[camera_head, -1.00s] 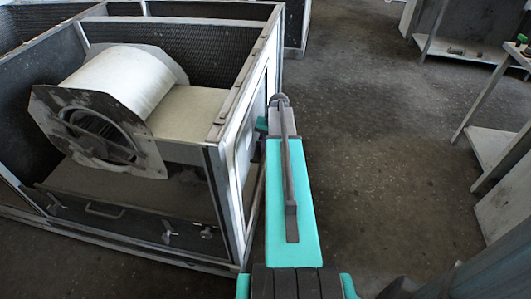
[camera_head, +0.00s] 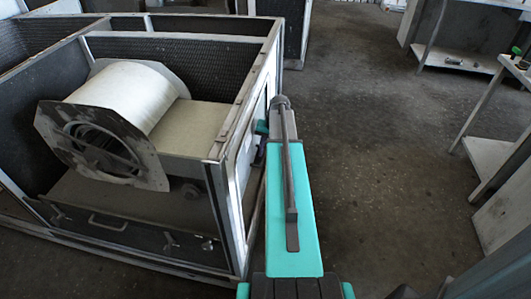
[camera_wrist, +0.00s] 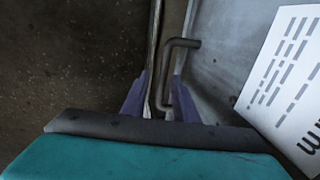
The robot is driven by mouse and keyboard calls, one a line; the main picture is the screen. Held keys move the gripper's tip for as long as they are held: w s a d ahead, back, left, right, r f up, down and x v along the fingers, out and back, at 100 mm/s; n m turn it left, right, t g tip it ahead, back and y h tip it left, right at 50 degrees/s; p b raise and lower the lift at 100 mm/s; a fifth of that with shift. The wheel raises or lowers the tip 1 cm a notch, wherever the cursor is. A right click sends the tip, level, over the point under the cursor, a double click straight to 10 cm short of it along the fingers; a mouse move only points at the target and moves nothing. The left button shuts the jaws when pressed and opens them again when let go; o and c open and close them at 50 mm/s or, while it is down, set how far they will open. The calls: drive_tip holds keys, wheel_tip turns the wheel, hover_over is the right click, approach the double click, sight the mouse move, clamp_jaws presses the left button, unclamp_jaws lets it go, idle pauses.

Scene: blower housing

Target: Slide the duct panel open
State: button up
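The duct panel (camera_wrist: 222,60) is a flat grey sheet in the wrist view, with a dark bent handle (camera_wrist: 181,43) at its left side. In the wrist view my gripper (camera_wrist: 162,76) has its two purple fingers on either side of the handle. A gap shows between the fingertips, wider than the bar; contact with the bar is unclear. In the head view my arm reaches along the right side of the blower housing (camera_head: 228,135). My gripper (camera_head: 262,127) is mostly hidden there behind my arm, and the handle cannot be made out.
A white label sheet (camera_wrist: 285,80) lies on the panel's right part. The housing holds a pale blower drum (camera_head: 130,90) and a lower drawer front with a handle (camera_head: 107,222). Grey tables (camera_head: 455,62) stand at right. Open floor (camera_head: 385,150) lies between.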

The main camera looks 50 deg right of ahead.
drive_tip(key=shift+w+a, duration=0.1)
drive_tip(key=shift+r, duration=0.1)
drive_tip(key=shift+r, duration=0.5)
wheel_tip(320, 180, up, 12)
drive_tip(key=s+d, duration=0.1)
drive_tip(key=s, duration=0.1)
drive_tip(key=shift+s+d+r, duration=0.15)
drive_tip(key=shift+d, duration=0.1)
idle(0.7)
